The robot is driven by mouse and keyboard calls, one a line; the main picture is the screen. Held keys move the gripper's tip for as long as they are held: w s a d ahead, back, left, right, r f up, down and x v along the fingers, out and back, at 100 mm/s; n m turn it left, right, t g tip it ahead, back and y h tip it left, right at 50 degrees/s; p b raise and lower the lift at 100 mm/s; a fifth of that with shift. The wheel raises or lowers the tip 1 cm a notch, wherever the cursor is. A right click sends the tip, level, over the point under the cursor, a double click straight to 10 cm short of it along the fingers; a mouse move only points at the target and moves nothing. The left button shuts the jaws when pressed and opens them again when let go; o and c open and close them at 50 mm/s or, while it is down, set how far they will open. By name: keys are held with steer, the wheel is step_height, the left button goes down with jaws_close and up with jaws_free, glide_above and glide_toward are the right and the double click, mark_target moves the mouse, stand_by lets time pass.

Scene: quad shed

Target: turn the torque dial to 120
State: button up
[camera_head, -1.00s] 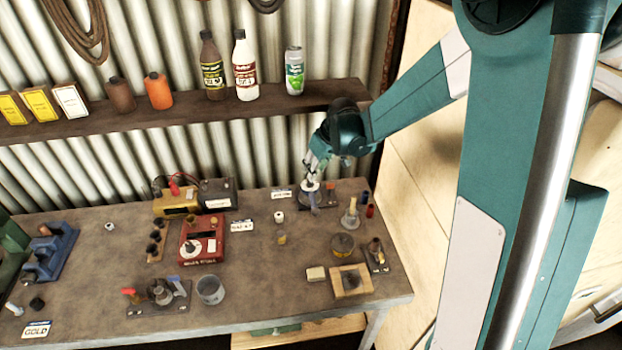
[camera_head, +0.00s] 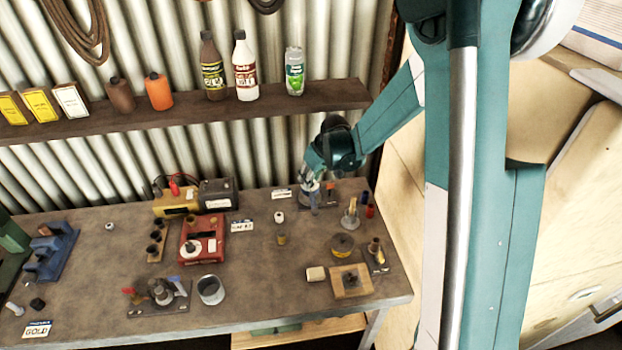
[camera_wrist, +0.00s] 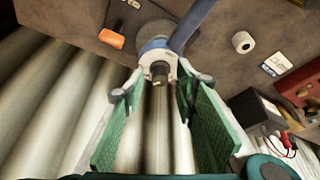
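A red box (camera_head: 214,227) with a round white dial (camera_head: 191,248) on its top stands mid-bench in the head view. Its markings are too small to read. My gripper (camera_head: 312,184) is away from it, at the back right of the bench, over a small fixture with a blue lever. In the wrist view my gripper (camera_wrist: 158,78) is open. Its green-padded fingers stand on either side of a round white-and-blue piece (camera_wrist: 157,50) with a metal stub at its centre. Contact with the fingers cannot be told. The blue lever (camera_wrist: 192,25) runs up from that piece.
A yellow-and-black battery unit (camera_head: 178,206) stands behind the red box. A white roll (camera_head: 279,217), a yellow tin (camera_head: 342,244) and a metal can (camera_head: 211,290) stand on the bench. A shelf (camera_head: 190,112) with bottles is above.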

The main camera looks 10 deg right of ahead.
steer(key=shift+f, duration=0.1)
steer(key=c, duration=0.9)
steer(key=shift+m, duration=0.3)
steer(key=shift+a+f+m+h+b, duration=0.1)
steer(key=shift+m+h+b, duration=0.2)
steer(key=shift+m+b, duration=0.3)
steer(key=shift+m+h+b, duration=0.6)
steer(key=shift+m+b, duration=0.4)
steer(key=shift+m, duration=0.5)
steer(key=shift+t, duration=0.3)
steer(key=o, duration=0.9)
